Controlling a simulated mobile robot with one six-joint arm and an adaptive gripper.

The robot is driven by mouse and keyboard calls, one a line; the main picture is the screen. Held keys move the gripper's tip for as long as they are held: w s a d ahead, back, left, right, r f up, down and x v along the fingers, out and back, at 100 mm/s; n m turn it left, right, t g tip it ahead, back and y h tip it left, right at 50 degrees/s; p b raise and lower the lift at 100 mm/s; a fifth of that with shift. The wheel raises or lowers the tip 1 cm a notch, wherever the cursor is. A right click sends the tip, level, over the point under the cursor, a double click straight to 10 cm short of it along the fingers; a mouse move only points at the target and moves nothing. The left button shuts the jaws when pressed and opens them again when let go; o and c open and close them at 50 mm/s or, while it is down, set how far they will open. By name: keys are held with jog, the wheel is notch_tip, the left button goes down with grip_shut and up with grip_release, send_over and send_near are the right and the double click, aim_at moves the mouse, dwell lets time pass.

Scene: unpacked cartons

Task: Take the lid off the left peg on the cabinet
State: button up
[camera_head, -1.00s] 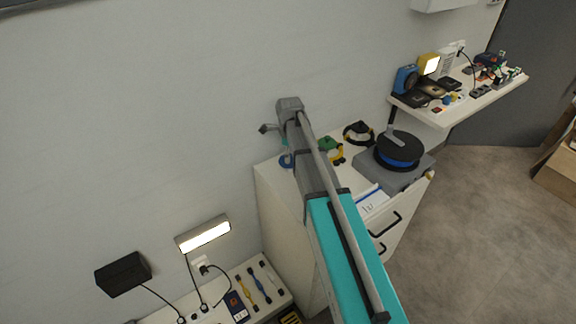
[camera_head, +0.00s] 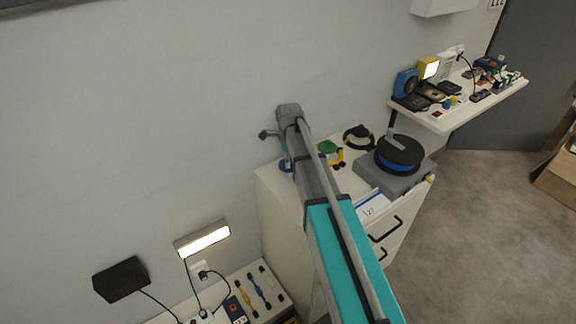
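The white cabinet (camera_head: 278,222) stands against the wall in the middle of the view. My arm (camera_head: 318,185) reaches across its top and hides part of it. A blue item (camera_head: 286,165) shows at the left end of the top, partly behind my arm. A green item (camera_head: 328,147) with yellow and black parts is just right of the arm. I cannot make out which of these is the lid, nor the left peg. My wrist end is near the wall above the cabinet's left part. The gripper fingers are hidden behind the arm.
A black-and-blue reel (camera_head: 399,154) sits on a grey case (camera_head: 395,180) at the cabinet's right. A black ring-shaped item (camera_head: 358,137) lies behind. A cluttered shelf (camera_head: 460,112) is at the right, and a lower bench (camera_head: 262,299) with tools at the left.

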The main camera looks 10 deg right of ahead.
jog(key=c, duration=0.5)
jog(key=shift+r, duration=0.1)
notch_tip(320, 180, up, 3)
jog(key=p, duration=0.3)
jog(key=s+d+r+p, duration=0.2)
jog(key=s+r+p, duration=0.8)
jog(key=s, duration=0.4)
dwell(0.6)
